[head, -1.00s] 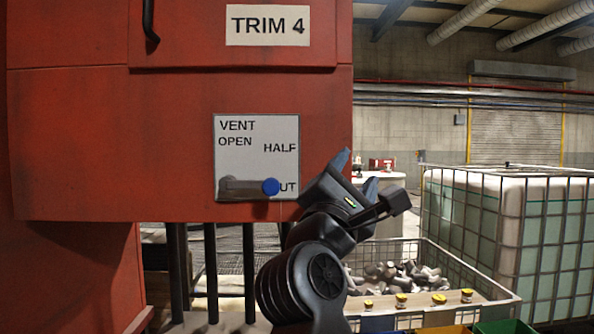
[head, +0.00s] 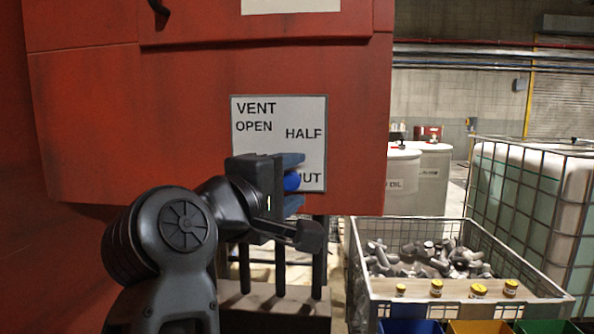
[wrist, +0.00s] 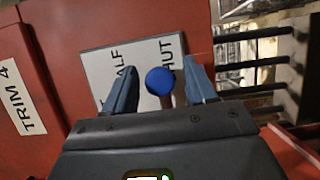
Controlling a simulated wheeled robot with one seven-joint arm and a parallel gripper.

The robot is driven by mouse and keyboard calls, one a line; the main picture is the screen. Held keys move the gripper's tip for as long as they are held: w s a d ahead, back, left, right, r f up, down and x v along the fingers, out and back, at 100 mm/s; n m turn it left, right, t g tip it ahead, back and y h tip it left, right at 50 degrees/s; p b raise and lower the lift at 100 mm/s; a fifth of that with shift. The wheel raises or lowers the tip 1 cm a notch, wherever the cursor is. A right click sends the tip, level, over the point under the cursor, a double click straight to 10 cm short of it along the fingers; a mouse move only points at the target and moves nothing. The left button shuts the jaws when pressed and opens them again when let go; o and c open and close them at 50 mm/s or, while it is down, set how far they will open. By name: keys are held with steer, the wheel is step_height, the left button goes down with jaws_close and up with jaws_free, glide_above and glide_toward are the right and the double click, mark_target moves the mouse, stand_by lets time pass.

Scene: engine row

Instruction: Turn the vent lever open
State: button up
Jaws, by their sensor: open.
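The vent lever's blue knob (head: 291,181) shows at the lower part of the white vent plate (head: 250,148), beside the word SHUT, which is partly covered. OPEN is at the plate's left and HALF at its right. My gripper (head: 292,182) is in front of the plate with its fingers apart. In the wrist view the blue knob (wrist: 160,81) lies between the two blue-grey fingers, with a gap on each side. My gripper (wrist: 161,85) is open and holds nothing. The lever's arm is mostly hidden behind my gripper in the head view.
The red machine casing (head: 100,130) fills the left and carries the plate. Dark upright bars (head: 318,265) stand below it. A wire crate of metal parts (head: 470,225) and a caged tank (head: 540,195) stand to the right.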

steer(key=shift+x, duration=1.05)
jaws_close()
